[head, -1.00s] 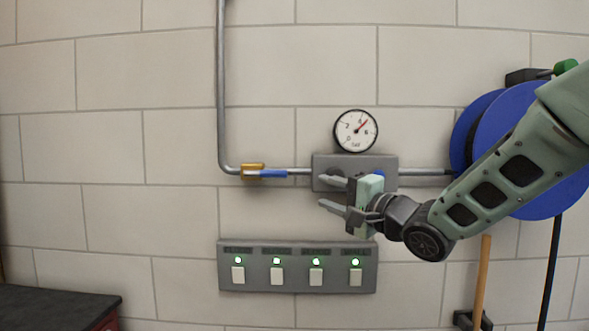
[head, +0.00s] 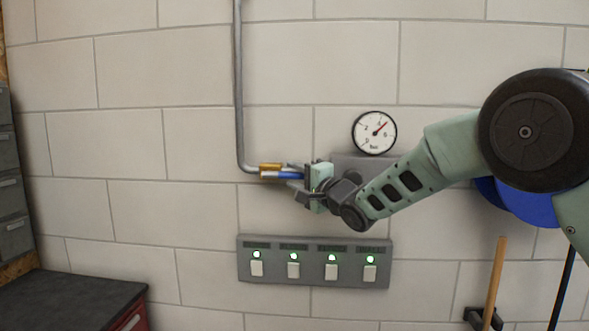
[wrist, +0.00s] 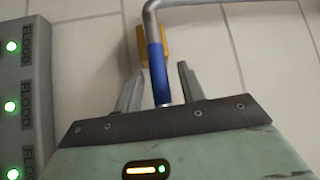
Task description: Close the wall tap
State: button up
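The wall tap has a brass body (head: 270,167) on the metal pipe and a blue lever (head: 286,175) lying along the pipe to the right. In the wrist view the blue lever (wrist: 157,72) runs down from the yellow-brass body (wrist: 142,46) between my fingers. My gripper (head: 291,177) is at the tap from the right, open, with one finger on each side of the lever. In the wrist view my gripper (wrist: 160,86) shows a gap between each finger and the lever. Whether a finger touches it deeper in is hidden.
A pressure gauge (head: 374,132) sits above a grey wall plate (head: 350,168), partly behind my arm. A switch panel (head: 314,281) with green lights is below the tap. A blue hose reel (head: 525,205) and a wooden handle (head: 495,277) are at right, a dark-topped cabinet (head: 70,300) lower left.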

jog(key=shift+w+a, duration=0.25)
jog(key=shift+a, duration=0.05)
grip_shut()
jog(key=shift+f, duration=0.1)
